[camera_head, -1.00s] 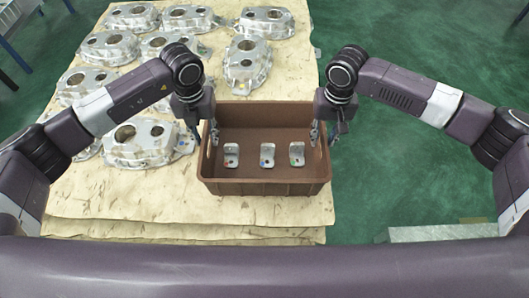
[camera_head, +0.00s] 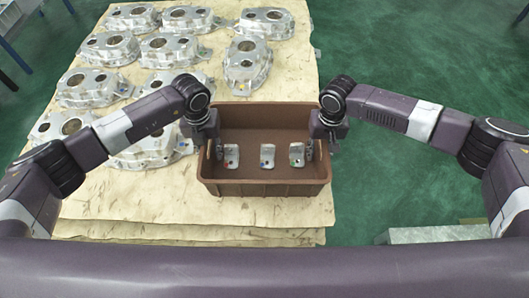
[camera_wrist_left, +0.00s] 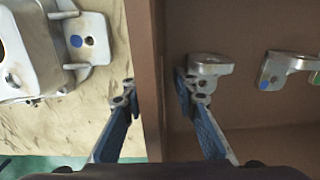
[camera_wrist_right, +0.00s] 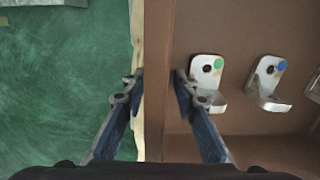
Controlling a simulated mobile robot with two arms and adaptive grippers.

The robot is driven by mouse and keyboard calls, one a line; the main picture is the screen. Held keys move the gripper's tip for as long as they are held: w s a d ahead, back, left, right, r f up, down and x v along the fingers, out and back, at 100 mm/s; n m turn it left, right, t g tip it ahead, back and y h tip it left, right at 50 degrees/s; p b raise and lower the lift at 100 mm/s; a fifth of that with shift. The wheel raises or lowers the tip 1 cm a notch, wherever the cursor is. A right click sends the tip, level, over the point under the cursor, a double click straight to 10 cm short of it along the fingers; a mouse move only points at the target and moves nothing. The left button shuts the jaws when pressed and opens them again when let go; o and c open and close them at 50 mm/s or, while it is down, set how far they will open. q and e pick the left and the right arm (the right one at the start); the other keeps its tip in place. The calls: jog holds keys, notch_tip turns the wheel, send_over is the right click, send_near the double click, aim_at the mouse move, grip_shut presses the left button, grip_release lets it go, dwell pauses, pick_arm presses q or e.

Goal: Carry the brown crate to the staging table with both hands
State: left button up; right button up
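The brown crate (camera_head: 265,188) sits on the near right part of a paper-covered table and holds three small metal brackets. My left gripper (camera_head: 211,150) is at the crate's left side. In the left wrist view its fingers (camera_wrist_left: 156,88) straddle the left wall (camera_wrist_left: 150,60), one outside and one inside, with a gap showing. My right gripper (camera_head: 319,148) is at the right side. The staging table cannot be made out.
Large aluminium castings (camera_head: 247,65) cover the table (camera_head: 180,205) behind and left of the crate. Green floor (camera_head: 400,75) is open on the right. A grey slab-like surface (camera_head: 435,234) shows at the lower right. Blue-legged furniture (camera_head: 12,55) stands at the far left.

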aim_at(322, 143)
pick_arm(q)
jog(key=shift+c, duration=0.3)
pick_arm(e)
jog(key=shift+c, duration=0.3)
pick_arm(q)
grip_shut()
pick_arm(e)
grip_shut()
pick_arm(q)
jog(key=shift+w+r, duration=0.1)
jog(key=shift+r, duration=0.05)
pick_arm(e)
jog(key=shift+w+r, duration=0.1)
jog(key=shift+r, duration=0.05)
